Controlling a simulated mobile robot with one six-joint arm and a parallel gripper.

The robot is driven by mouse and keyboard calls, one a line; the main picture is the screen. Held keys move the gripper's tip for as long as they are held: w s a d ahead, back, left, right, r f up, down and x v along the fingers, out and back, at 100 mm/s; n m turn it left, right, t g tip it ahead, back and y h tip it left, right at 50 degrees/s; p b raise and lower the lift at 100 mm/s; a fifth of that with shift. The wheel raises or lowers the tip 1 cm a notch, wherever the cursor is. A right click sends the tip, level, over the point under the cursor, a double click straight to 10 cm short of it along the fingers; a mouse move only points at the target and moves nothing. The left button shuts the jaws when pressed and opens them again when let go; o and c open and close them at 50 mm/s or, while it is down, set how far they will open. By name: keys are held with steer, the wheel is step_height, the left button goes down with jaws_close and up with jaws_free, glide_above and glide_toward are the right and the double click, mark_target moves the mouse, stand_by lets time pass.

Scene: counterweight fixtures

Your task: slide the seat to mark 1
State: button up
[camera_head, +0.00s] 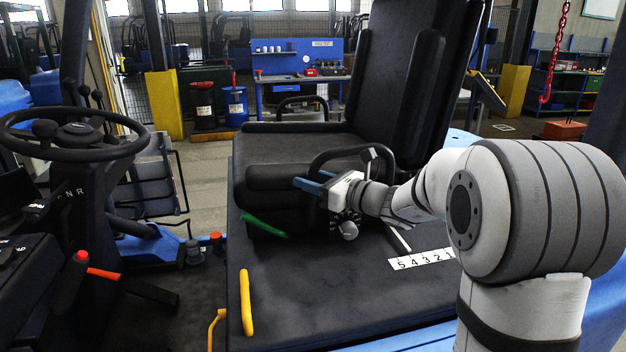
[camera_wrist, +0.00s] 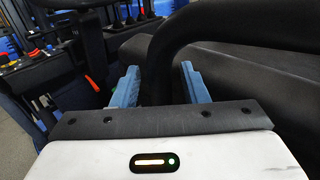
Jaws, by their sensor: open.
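The black seat (camera_head: 300,147) stands on a dark deck, its tall backrest to the right. A black bar loop (camera_head: 325,157) rises at the seat's near side. My gripper (camera_head: 312,184) is at this loop. In the wrist view the black bar (camera_wrist: 161,70) passes between the two blue fingers of my gripper (camera_wrist: 160,88), with gaps on both sides; the fingers are open. A white number strip (camera_head: 420,260) reads 5, 4, 3, 2, 1 from left to right. A white pointer (camera_head: 398,238) ends just above the strip near 5 and 4; the exact mark is unclear.
A green lever (camera_head: 263,228) sticks out at the seat's front lower edge. A yellow bar (camera_head: 246,302) stands at the deck's left edge. The steering wheel (camera_head: 75,132) and a red-knobbed lever (camera_head: 82,258) are at the left. The deck before the strip is bare.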

jaws_close()
stand_by(0.4)
